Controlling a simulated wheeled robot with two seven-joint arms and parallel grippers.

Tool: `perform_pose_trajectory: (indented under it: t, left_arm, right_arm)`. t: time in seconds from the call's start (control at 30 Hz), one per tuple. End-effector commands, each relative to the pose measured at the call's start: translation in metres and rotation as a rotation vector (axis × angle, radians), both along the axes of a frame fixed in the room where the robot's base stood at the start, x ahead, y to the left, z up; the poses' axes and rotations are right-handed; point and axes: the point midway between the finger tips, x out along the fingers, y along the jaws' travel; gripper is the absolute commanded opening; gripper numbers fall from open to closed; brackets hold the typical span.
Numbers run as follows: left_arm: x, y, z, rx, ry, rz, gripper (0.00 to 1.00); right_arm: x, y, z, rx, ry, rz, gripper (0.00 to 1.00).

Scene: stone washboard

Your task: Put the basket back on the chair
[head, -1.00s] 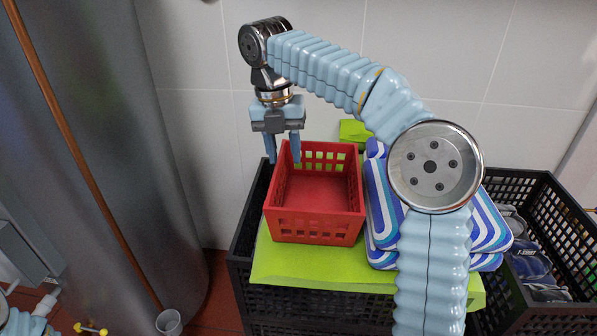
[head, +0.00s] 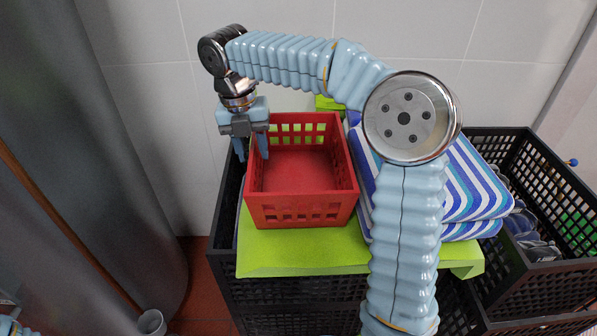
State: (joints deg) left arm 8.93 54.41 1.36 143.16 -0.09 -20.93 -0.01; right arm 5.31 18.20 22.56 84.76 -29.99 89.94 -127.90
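The red basket (head: 303,212), with slotted walls, stands upright and empty on a lime-green cloth (head: 300,255) over a black crate. My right gripper (head: 251,154) points down at the basket's left wall. Its two fingers are apart, one outside the wall and one over the inner side; I cannot tell whether either touches it. My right arm reaches over from the right and hides part of the scene. My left gripper is not in view; only a bit of my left arm shows at the lower left corner. No chair is recognisable.
Folded blue-and-white striped cloths (head: 470,190) lie right of the basket. A black crate (head: 560,190) with packed items stands further right. A grey cylinder (head: 125,150) is at left, with a small pale cup (head: 152,322) below. Tiled wall closes the back.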

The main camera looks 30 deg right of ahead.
Motion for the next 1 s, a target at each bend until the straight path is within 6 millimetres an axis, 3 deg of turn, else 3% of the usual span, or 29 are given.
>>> perform_pose_trajectory:
  t: [0.2, 0.47, 0.73, 1.0]
  left_arm:
    - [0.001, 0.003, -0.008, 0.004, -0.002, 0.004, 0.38]
    - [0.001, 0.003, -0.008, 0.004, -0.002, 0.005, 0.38]
    - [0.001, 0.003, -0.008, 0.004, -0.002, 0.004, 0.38]
    - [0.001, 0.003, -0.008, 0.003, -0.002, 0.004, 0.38]
  right_arm:
    - [-0.005, -0.002, -0.034, 0.0, 0.001, 0.0, 0.38]
    - [-0.005, -0.003, -0.037, 0.0, 0.0, -0.001, 0.38]
    - [-0.005, -0.002, -0.037, 0.0, 0.0, 0.0, 0.0]
    - [-0.005, -0.003, -0.037, 0.0, 0.0, 0.0, 0.0]
